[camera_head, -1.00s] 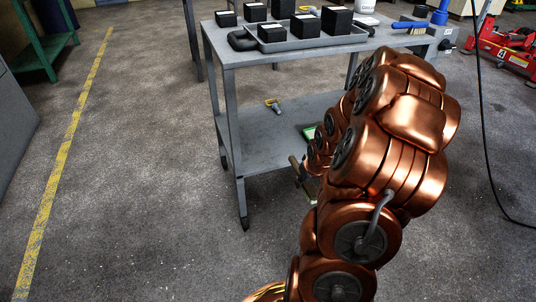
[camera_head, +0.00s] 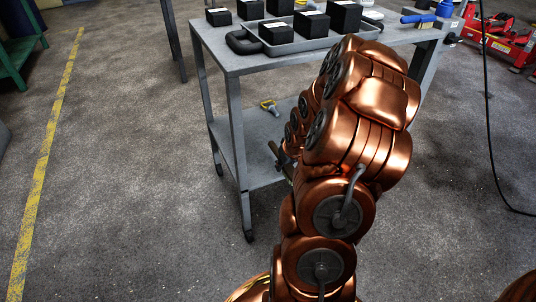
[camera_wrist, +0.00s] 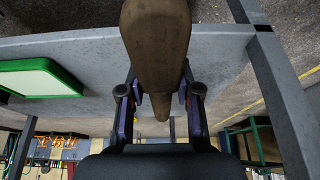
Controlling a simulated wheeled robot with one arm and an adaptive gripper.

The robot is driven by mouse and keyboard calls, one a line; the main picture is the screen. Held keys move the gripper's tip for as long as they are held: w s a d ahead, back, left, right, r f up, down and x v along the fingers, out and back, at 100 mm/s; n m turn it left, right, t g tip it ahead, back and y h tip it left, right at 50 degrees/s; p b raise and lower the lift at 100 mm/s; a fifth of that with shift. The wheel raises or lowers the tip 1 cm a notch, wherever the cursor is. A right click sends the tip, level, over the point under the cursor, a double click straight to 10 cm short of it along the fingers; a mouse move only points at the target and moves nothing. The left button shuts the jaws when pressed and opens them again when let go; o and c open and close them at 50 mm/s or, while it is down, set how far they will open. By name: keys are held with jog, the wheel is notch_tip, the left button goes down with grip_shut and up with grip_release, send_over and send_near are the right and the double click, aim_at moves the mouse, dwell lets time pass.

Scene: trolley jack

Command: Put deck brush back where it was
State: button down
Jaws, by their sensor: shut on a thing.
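My gripper (camera_wrist: 161,101) is shut on a brown, tapered wooden piece, taken to be the deck brush (camera_wrist: 156,45), which runs between its two fingers in the wrist view. No bristles show there. The shelf's grey surface fills much of the wrist view behind the brush. I cannot tell whether the brush touches it.
A green-rimmed white tray (camera_wrist: 40,78) lies on the shelf. A yellow-handled tool (camera_head: 269,107) lies there too. The trolley's top (camera_head: 235,63) carries several black boxes, a grey tray (camera_head: 283,46) and a blue-bristled brush (camera_head: 417,19).

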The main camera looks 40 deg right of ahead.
jog(key=b, duration=0.3)
send_over(268, 154)
jog(key=s, duration=0.1)
jog(key=shift+s+a+f, duration=0.15)
jog(key=shift+a+f, duration=0.2)
jog(key=shift+f, duration=0.3)
jog(key=shift+f+b, duration=1.1)
jog(key=shift+f, duration=0.65)
jog(key=shift+f, duration=0.1)
jog(key=c, duration=0.8)
grip_release()
jog(key=p+v, duration=0.3)
jog(key=v, duration=0.9)
jog(key=shift+p, duration=0.35)
